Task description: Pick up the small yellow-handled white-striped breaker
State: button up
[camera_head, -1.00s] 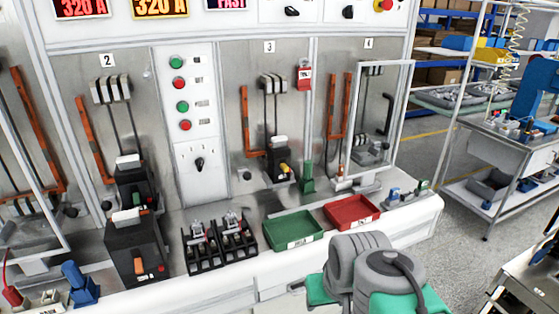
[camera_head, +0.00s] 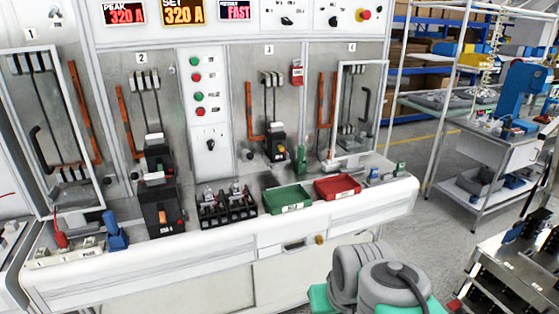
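The small black breaker with a yellow handle and a white stripe on top (camera_head: 277,146) stands upright in bay 3, beneath grey clamps and dark cables. My gripper is not in view; only grey and green links of my arm show at the bottom, well in front of the bench.
A larger black breaker with an orange handle (camera_head: 162,212) stands at bay 2, with another dark breaker (camera_head: 158,160) behind it. A black rack (camera_head: 228,207), a green tray (camera_head: 287,199) and a red tray (camera_head: 337,187) line the bench front. Framed guards (camera_head: 80,130) cover bays 1 and 4.

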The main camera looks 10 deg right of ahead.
aim_at(276, 136)
jog(key=u, duration=0.2)
jog(key=k, duration=0.3)
jog(key=z, duration=1)
jog(key=i, duration=1.05)
jog(key=u, duration=0.65)
jog(key=i, duration=0.7)
jog(key=u, duration=0.6)
